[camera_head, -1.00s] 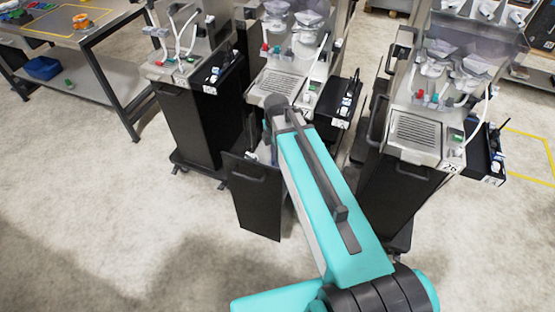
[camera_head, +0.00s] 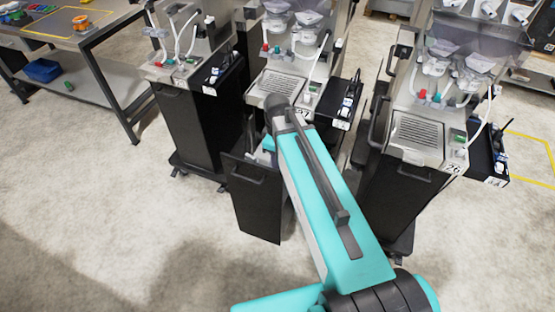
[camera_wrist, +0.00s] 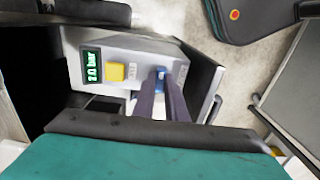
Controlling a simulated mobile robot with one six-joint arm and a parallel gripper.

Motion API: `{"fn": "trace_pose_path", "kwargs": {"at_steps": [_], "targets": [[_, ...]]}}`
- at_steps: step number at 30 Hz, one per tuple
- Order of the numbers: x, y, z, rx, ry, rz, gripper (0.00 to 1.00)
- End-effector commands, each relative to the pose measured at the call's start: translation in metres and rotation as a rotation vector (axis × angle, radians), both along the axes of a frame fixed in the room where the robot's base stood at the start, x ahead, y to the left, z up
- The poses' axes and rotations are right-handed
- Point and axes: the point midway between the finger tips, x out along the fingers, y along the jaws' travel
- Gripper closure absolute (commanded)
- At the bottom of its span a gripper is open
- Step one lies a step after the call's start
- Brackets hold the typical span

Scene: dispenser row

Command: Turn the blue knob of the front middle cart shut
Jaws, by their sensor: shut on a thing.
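The front middle cart (camera_head: 272,93) stands in the middle of the head view, its front panel (camera_head: 257,205) swung out. In the wrist view, a grey box inside it carries a green-lit pressure display (camera_wrist: 91,66), a yellow square button (camera_wrist: 116,71) and the blue knob (camera_wrist: 161,73). My gripper (camera_wrist: 162,82) reaches into the cart with its two dark fingers either side of the knob, shut on it. The fingers cover much of the knob, so its turn angle is hard to read. In the head view my arm hides the gripper and knob.
A cart numbered 26 (camera_head: 416,132) stands close on the right, and another cart (camera_head: 190,120) on the left. A workbench (camera_head: 75,35) is at the far left. The floor in front (camera_head: 120,220) is clear.

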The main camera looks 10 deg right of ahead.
Motion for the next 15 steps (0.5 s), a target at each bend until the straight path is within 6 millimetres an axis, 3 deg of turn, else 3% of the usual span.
{"fn": "trace_pose_path", "kwargs": {"at_steps": [15], "targets": [[-0.0035,-0.0036,-0.0013,-0.009,0.010,-0.040,1.00]]}}
